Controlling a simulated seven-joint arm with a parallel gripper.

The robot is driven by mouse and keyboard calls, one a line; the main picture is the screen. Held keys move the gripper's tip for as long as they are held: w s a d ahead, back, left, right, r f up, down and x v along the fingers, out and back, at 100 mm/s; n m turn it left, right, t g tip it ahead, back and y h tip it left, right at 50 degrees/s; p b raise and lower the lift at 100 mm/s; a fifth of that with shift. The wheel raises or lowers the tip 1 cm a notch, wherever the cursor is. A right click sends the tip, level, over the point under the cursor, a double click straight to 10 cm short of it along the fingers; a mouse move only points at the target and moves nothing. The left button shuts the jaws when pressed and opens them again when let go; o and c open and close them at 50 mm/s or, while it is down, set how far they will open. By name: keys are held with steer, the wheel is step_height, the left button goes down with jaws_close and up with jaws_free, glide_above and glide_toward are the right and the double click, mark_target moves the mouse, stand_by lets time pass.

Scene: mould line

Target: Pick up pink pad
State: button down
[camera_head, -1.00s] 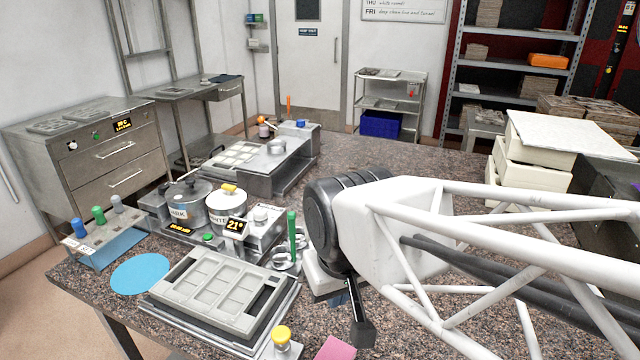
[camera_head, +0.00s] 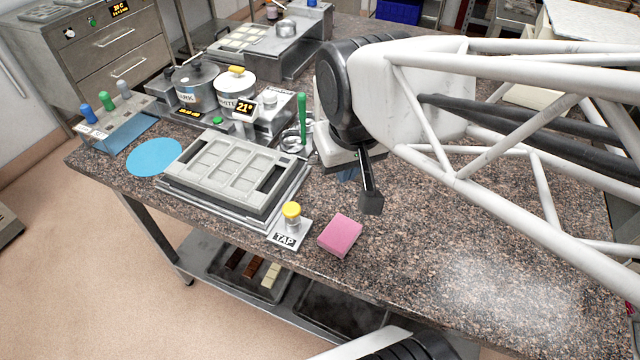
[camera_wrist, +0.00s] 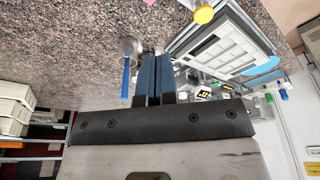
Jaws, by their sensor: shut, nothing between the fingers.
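The pink pad (camera_head: 340,235) lies flat on the speckled worktop near its front edge, right of the TAP plate. It also shows as a small pink patch (camera_wrist: 149,2) at the top edge of the wrist view. My gripper (camera_wrist: 155,54) has two blue fingers close together with nothing between them. In the head view the blue fingers (camera_head: 347,174) show only in part behind my wrist, above the worktop and behind the pad. My gripper is apart from the pad.
The yellow-capped tap (camera_head: 291,212) stands just left of the pad. The grey mould (camera_head: 222,163) lies farther left, with a blue disc (camera_head: 154,157) beyond it. A green-handled tool (camera_head: 302,118) stands behind. The worktop (camera_head: 430,265) right of the pad is clear.

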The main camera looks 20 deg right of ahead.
jaws_free()
stand_by(0.7)
steer(key=n+g, duration=0.3)
steer(key=n, duration=2.2)
glide_above(341, 232)
step_height(341, 232, down, 13)
steer(key=shift+r, duration=0.15)
steer(key=shift+f, duration=1.3)
